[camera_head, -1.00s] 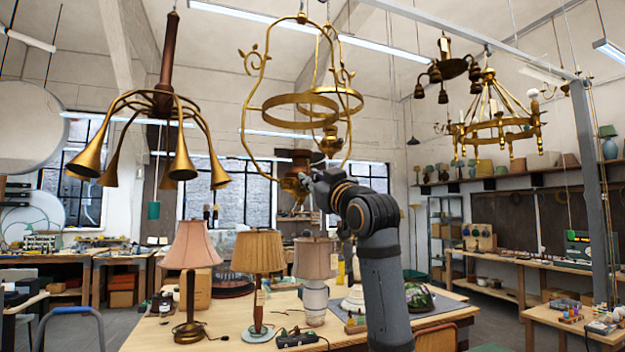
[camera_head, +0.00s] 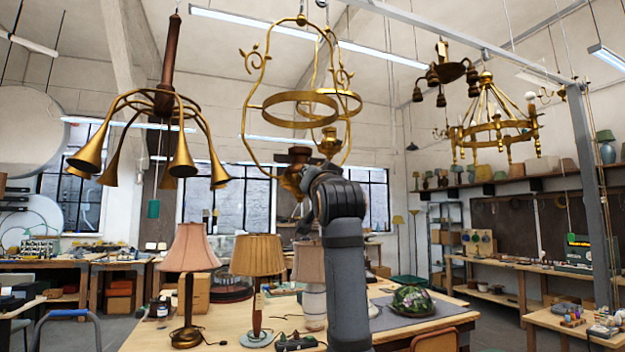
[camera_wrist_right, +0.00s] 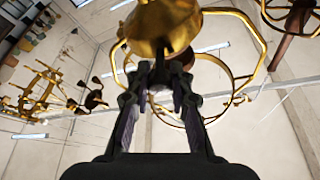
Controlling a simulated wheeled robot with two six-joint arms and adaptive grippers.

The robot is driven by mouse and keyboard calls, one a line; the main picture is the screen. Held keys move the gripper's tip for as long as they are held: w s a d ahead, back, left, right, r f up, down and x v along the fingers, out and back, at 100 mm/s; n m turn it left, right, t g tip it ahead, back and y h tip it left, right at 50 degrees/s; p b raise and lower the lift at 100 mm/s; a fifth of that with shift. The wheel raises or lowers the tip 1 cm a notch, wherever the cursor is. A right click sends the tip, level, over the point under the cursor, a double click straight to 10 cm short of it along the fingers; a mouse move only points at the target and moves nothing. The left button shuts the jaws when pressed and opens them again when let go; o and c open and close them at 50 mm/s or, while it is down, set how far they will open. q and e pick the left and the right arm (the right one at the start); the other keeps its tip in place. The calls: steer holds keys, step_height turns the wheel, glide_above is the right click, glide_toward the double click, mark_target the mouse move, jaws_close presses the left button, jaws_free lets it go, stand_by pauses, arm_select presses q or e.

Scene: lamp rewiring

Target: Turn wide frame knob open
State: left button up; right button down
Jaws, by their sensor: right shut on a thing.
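The wide brass frame (camera_head: 250,92) hangs in the upper middle of the head view, with a ring and curled side arms. It also shows in the right wrist view (camera_wrist_right: 236,14). Its brass bottom fitting (camera_head: 292,178) sits just left of my right wrist; in the wrist view this fitting (camera_wrist_right: 155,22) fills the top. My right gripper (camera_wrist_right: 160,78) comes from below and is shut on the small dark knob (camera_wrist_right: 180,58) under the fitting. The fingers partly hide the knob. In the head view my own wrist hides the fingertips. My left gripper is in neither view.
A horn-armed chandelier (camera_head: 165,105) hangs to the left, and a ring chandelier (camera_head: 495,125) to the right. Below, the wooden table (camera_head: 440,320) carries a pink-shaded lamp (camera_head: 190,250), a pleated-shade lamp (camera_head: 257,255) and a green glass shade (camera_head: 411,300).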

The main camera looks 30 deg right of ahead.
steer(key=m+g+h, duration=0.1)
steer(key=m, duration=0.2)
steer(key=m+g, duration=0.1)
steer(key=m, duration=0.2)
steer(key=shift+h, duration=0.4)
steer(key=shift+d+m+g+h+p, duration=0.1)
steer(key=shift+m+g+h+p, duration=0.4)
steer(key=shift+m, duration=1.05)
steer(key=shift+m+g+y+p, duration=0.1)
steer(key=shift+m+g+p, duration=0.1)
steer(key=shift+m+g, duration=1)
steer(key=shift+f+m+t, duration=0.1)
steer(key=shift+m+t, duration=0.3)
steer(key=shift+m, duration=0.05)
steer(key=c, duration=1.2)
jaws_free()
steer(key=shift+o, duration=0.2)
